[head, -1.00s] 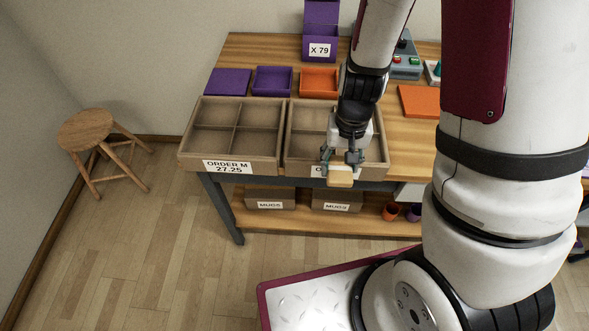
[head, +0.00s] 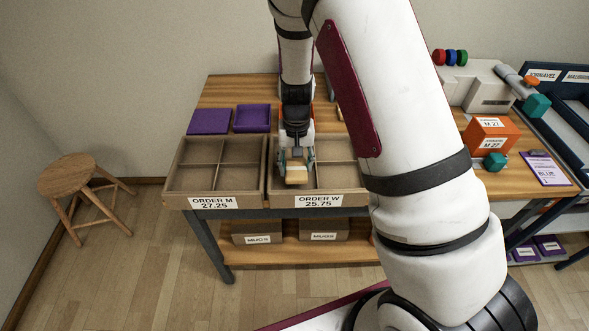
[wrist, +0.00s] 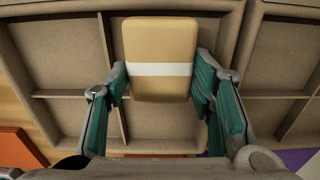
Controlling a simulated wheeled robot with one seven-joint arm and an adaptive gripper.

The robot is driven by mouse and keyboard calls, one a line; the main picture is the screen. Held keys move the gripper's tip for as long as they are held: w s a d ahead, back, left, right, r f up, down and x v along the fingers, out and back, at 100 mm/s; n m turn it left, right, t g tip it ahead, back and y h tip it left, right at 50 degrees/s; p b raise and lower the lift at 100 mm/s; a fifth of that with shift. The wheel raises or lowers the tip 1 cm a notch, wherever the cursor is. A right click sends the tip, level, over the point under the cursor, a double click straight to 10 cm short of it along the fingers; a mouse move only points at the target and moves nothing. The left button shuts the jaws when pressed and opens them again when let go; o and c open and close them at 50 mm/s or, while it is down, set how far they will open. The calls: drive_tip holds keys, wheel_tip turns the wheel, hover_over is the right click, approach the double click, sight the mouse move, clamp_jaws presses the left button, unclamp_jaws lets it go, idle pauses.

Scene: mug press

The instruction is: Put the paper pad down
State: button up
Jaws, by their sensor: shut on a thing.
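The paper pad (wrist: 160,45) is tan with a white band around it. My gripper (wrist: 161,85) is shut on it, with a teal-lined finger on each side. In the head view the pad (head: 296,174) shows as a small pale block at the tip of my gripper (head: 296,160). It is over the left part of the ORDER W tray (head: 340,178), a brown divided box. In the wrist view tray compartments lie behind the pad. I cannot tell whether the pad touches the tray.
The empty divided ORDER M tray (head: 188,178) stands at the left. A wooden stool (head: 68,176) is on the floor at the left. My arm hides the table's middle.

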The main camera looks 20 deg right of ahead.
sight(295, 163)
drive_tip(key=shift+w, duration=0.35)
drive_tip(key=shift+w+f, duration=0.2)
drive_tip(key=shift+f, duration=1.6)
drive_tip(key=shift+f, duration=0.1)
drive_tip(key=o, duration=0.8)
drive_tip(key=shift+o, duration=0.2)
